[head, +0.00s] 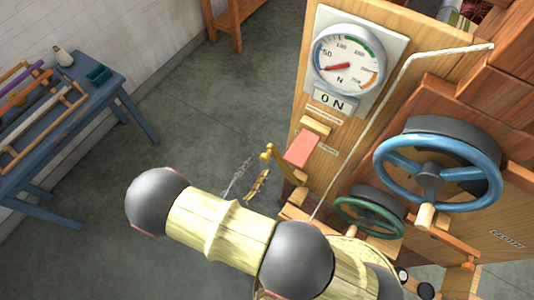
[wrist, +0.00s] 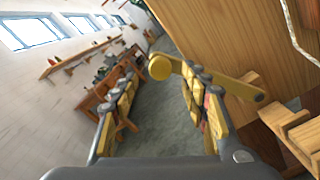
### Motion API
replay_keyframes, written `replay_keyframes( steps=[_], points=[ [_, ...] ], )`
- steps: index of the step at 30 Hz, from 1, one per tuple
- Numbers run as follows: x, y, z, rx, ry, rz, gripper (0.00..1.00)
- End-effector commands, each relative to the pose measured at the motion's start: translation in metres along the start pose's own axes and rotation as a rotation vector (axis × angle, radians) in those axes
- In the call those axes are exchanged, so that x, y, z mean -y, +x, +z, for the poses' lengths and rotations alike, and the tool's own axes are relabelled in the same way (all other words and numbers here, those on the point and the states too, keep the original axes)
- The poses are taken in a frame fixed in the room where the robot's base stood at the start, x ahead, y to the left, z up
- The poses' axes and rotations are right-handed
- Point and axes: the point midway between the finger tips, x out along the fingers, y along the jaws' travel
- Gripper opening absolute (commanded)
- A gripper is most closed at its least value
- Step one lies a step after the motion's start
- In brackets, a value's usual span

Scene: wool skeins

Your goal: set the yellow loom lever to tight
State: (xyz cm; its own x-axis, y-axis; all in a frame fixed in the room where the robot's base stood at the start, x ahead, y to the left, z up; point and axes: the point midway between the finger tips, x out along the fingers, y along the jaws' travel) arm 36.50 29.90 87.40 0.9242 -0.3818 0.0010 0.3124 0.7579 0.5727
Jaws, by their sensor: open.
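The yellow loom lever (wrist: 238,88) is a flat bar with a round knob (wrist: 159,67), pivoted on the wooden loom's side in the wrist view. My gripper (wrist: 163,63) is open. In the wrist view the knob appears between its fingertips, and the bar crosses by the right finger. I cannot tell whether they touch. In the head view my gripper (head: 248,172) is just below the knob, partly hidden by my arm. No tight marking is readable.
The loom front carries a dial (head: 348,60) above an "ON" plate, a pink block (head: 300,149), a blue handwheel (head: 437,165) and a green wheel (head: 369,211). A blue table (head: 120,80) stands left. The floor (head: 200,110) between is clear.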

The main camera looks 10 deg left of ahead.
Motion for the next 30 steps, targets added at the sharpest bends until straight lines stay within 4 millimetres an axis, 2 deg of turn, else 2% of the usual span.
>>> replay_keyframes(
  steps=[6,12,23,30],
  points=[
    [0.002,0.035,0.0,0.003,0.0,-0.004,0.45],
    [0.001,0.055,0.0,0.002,0.0,-0.003,0.45],
    [0.001,0.059,0.0,0.0,0.0,0.0,0.45],
    [0.0,0.059,0.0,0.0,0.0,-0.001,0.32]
  ],
)
